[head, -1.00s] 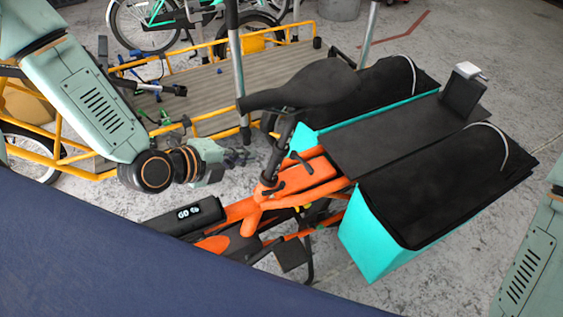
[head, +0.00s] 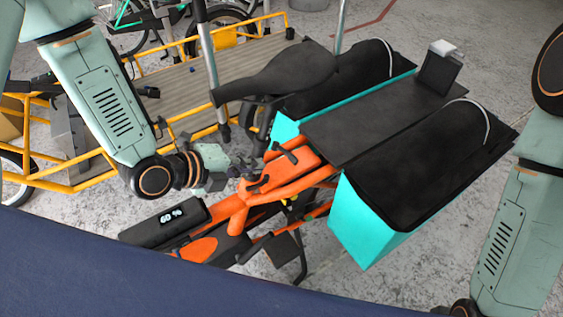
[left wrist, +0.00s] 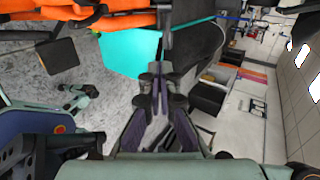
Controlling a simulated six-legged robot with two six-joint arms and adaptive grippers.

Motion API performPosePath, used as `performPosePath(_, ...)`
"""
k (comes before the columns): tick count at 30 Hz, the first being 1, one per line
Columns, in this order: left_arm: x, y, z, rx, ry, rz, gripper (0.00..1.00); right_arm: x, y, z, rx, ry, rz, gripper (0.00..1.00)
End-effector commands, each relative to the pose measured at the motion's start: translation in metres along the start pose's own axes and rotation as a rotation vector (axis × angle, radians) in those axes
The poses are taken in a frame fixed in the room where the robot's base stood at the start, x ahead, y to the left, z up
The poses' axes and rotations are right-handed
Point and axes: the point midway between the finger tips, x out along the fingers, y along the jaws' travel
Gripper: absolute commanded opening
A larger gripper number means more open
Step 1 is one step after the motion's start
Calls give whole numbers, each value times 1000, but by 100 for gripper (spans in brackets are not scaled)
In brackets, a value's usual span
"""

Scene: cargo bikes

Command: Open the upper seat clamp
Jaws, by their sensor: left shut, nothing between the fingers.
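A black lever (head: 287,153) sticks out at the upper part of the post area, and a second dark lever (head: 258,184) sits lower by the orange frame. I cannot tell the upper clamp's exact state. My left gripper is shut and empty, beside the post just above the frame. In the left wrist view its fingers (left wrist: 160,98) are together, with the orange frame (left wrist: 120,20) above. My right gripper is out of view.
Black-topped teal side bags (head: 375,225) and a black rear deck (head: 375,120) lie right of the post. A yellow-railed cargo bike (head: 165,92) stands behind my left arm. A dark blue surface (head: 110,270) fills the lower left. Grey floor shows between.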

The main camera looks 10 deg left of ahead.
Motion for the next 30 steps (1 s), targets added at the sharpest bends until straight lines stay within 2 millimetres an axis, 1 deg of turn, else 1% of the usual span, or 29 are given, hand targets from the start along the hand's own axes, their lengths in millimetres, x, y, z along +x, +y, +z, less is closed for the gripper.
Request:
performPosePath(1,6,2,0,4,1,1,0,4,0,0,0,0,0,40)
performPosePath(8,31,2,2,4,1,0,0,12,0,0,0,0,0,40)
performPosePath(12,49,2,2,5,1,1,0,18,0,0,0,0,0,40)
performPosePath(19,75,-5,2,4,0,-1,0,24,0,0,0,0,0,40)
performPosePath(24,86,-9,2,0,-1,-1,0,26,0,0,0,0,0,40)
performPosePath(30,89,-10,2,-1,-1,-1,0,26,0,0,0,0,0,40)
